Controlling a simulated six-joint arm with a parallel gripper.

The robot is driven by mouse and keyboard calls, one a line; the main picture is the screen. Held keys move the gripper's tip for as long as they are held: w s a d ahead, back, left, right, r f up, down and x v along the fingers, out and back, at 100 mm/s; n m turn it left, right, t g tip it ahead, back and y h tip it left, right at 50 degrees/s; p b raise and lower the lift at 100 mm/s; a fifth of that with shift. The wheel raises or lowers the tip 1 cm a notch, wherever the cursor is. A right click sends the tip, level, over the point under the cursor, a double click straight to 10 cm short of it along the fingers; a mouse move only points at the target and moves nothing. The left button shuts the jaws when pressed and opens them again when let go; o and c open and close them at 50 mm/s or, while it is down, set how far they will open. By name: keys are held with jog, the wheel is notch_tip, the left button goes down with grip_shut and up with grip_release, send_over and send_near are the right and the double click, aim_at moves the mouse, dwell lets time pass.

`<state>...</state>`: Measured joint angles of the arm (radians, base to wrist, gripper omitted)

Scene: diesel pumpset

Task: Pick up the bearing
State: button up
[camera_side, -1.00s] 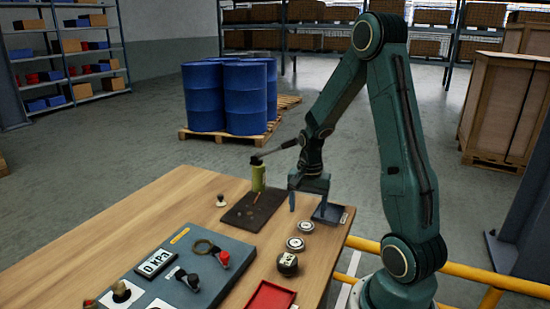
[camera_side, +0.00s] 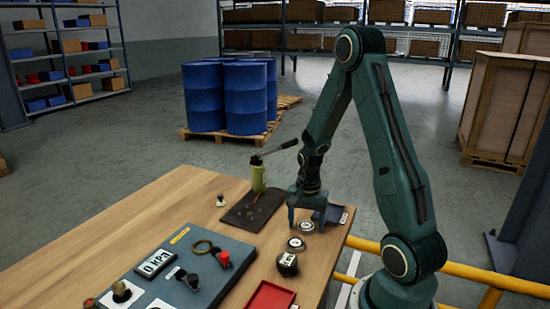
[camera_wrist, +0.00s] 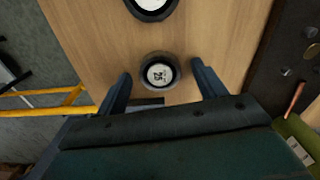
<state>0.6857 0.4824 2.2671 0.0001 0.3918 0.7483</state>
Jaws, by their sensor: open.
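A small round part (camera_side: 306,226), dark-rimmed with a pale face, lies on the wooden table below my gripper (camera_side: 306,223). In the wrist view this round part (camera_wrist: 160,74) shows a white face marked "25" and sits between my open fingertips (camera_wrist: 162,76), with gaps on both sides. A second pale-faced disc (camera_side: 296,243) lies just nearer the side camera; part of a round part (camera_wrist: 152,7) also shows at the wrist view's top edge. A darker round part (camera_side: 287,264) lies nearer still. I cannot tell for certain which is the bearing. My gripper is open and empty, pointing down.
A dark mat (camera_side: 236,221) with small items and a green bottle-like jack (camera_side: 258,178) are left of my gripper. A grey panel (camera_side: 230,262) and red tray (camera_side: 270,297) lie nearer. Bare table is at left.

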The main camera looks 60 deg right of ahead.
aim_at(306, 225)
dwell(0.3)
jog(key=c, duration=1.1)
jog(key=shift+r, duration=0.1)
notch_tip(306, 225, up, 20)
jog(key=shift+f, duration=0.1)
dwell(0.6)
